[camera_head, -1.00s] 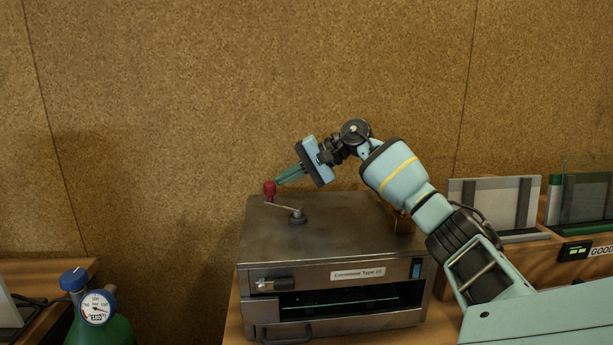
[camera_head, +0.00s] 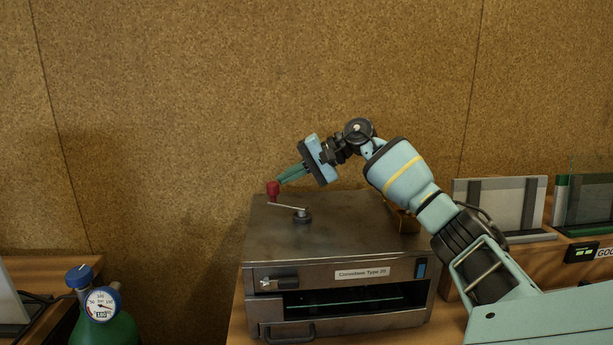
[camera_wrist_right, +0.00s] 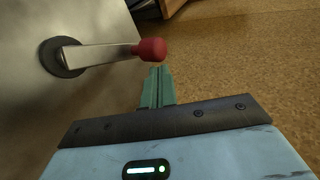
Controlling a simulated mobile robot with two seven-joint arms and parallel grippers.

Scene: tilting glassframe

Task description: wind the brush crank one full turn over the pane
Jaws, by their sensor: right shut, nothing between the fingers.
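The brush crank (camera_head: 289,207) sits on top of a grey metal box (camera_head: 350,235). Its arm points left and back, ending in a red knob (camera_head: 273,188). My right gripper (camera_head: 282,181) is shut and empty, its green fingertips right beside the knob. In the right wrist view the red knob (camera_wrist_right: 150,49) lies just beyond the tips of the shut fingers (camera_wrist_right: 158,70); I cannot tell whether they touch. A pane edge (camera_head: 345,302) shows as a thin greenish line inside the box's open front slot. My left gripper is out of view.
A green bottle with a gauge (camera_head: 102,304) stands at the lower left. Framed panes (camera_head: 500,205) stand in holders at the right, near a small display (camera_head: 580,252). A cork wall (camera_head: 200,90) is behind the box.

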